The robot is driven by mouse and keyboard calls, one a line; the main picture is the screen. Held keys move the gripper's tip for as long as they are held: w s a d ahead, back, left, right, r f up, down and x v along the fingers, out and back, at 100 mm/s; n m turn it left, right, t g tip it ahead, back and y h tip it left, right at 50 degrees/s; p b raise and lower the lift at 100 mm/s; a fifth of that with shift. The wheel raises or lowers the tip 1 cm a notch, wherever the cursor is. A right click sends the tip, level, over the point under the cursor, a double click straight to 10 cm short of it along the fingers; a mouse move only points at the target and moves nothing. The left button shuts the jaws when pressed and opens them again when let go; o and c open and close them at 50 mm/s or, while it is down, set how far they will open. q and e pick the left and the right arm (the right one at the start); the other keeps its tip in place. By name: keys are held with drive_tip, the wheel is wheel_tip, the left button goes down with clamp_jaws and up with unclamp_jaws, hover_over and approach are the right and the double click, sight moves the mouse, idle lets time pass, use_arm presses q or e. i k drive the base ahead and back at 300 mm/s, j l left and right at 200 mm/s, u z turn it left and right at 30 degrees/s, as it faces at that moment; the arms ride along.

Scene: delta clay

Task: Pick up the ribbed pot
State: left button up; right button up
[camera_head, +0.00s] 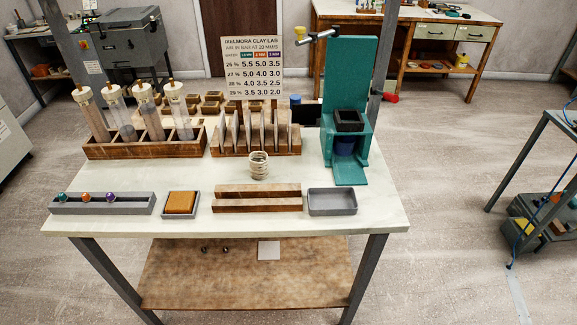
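The ribbed pot (259,165) is a small cream pot with ring-like ridges. It stands upright near the middle of the white tabletop (378,212), in front of a wooden rack of thin upright pieces. Nothing touches it from the front, and its base is visible on the table. Neither of my grippers is in view, so I cannot see how they stand.
A wooden rack (145,150) holding clear tubes stands back left, and a teal press (346,100) stands at the right. Along the front are a grey nozzle rack (140,206), an orange sponge (180,202), a grooved wooden block (257,207) and a grey tray (332,212).

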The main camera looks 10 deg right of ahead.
sight(258, 171)
drive_tip(key=k+l, duration=0.1)
drive_tip(key=l, duration=0.3)
drive_tip(key=l+u, duration=0.1)
drive_tip(key=l, duration=0.35)
drive_tip(key=k+l+u, duration=0.1)
drive_tip(key=l, duration=0.3)
drive_tip(key=k+l, duration=0.15)
drive_tip(key=l, duration=0.2)
